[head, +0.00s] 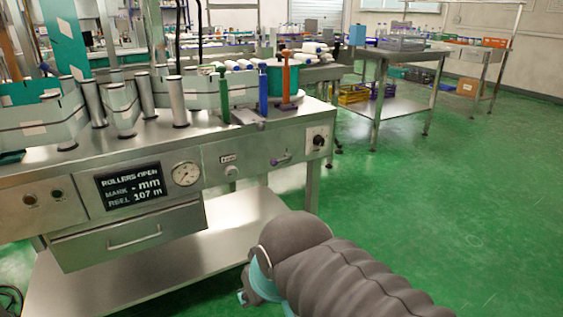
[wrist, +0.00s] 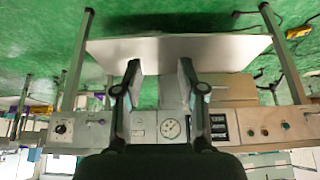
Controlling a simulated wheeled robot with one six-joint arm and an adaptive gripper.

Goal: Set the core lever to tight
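A small purple-handled lever (head: 281,160) sits on the steel machine's front panel, right of the gauge. Green (head: 223,97), blue (head: 263,92) and orange (head: 286,80) upright levers stand on the machine's top. No readable label shows which is the core lever. My gripper (wrist: 160,80) is open and empty in the wrist view, its two fingers apart in front of the panel, which appears upside down. In the head view my arm is low at the front, apart from the panel, and mostly hides the gripper.
A pressure gauge (head: 186,173), a small knob (head: 231,172) and a rotary knob (head: 318,140) share the panel. A drawer (head: 130,236) and lower shelf (head: 150,275) lie below. Green floor is clear at right.

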